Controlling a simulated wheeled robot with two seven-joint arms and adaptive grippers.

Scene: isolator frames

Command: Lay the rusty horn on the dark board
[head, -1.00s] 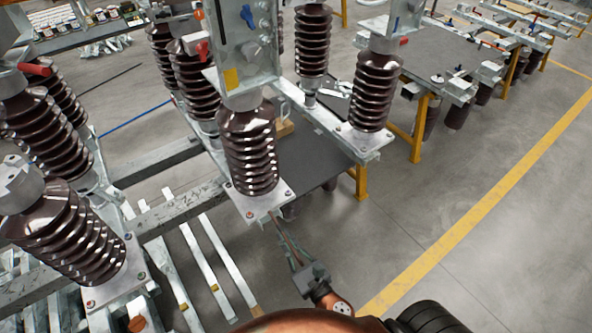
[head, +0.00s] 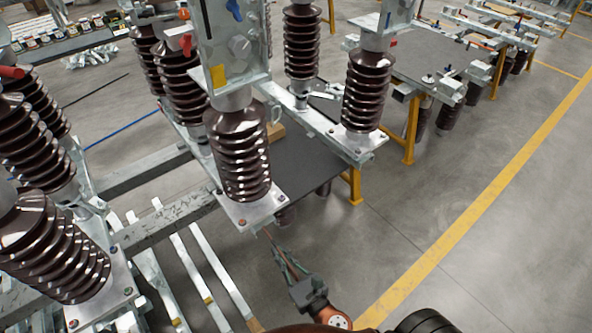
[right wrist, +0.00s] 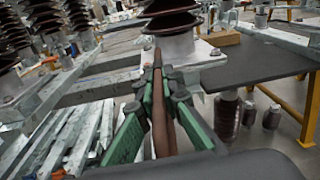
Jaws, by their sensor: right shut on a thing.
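The rusty horn (right wrist: 160,115) is a thin brown rod. My right gripper (right wrist: 157,85) is shut on it, with the green fingers on either side and the horn pointing forward and away. In the head view my right gripper (head: 287,268) is at the lower middle, in front of the near insulator's base plate and apart from the board. The dark board (head: 308,168) is a flat dark grey top on yellow legs, beyond the gripper; part of it is hidden behind the near insulator. In the right wrist view the board (right wrist: 255,68) lies ahead to the right. My left gripper is not in view.
The brown ribbed near insulator (head: 238,155) stands on a metal plate (head: 250,210) between the gripper and part of the board. A wooden block (head: 275,131) lies at the board's back. Steel bars (head: 205,275) lie at lower left. Floor right of the gripper is clear.

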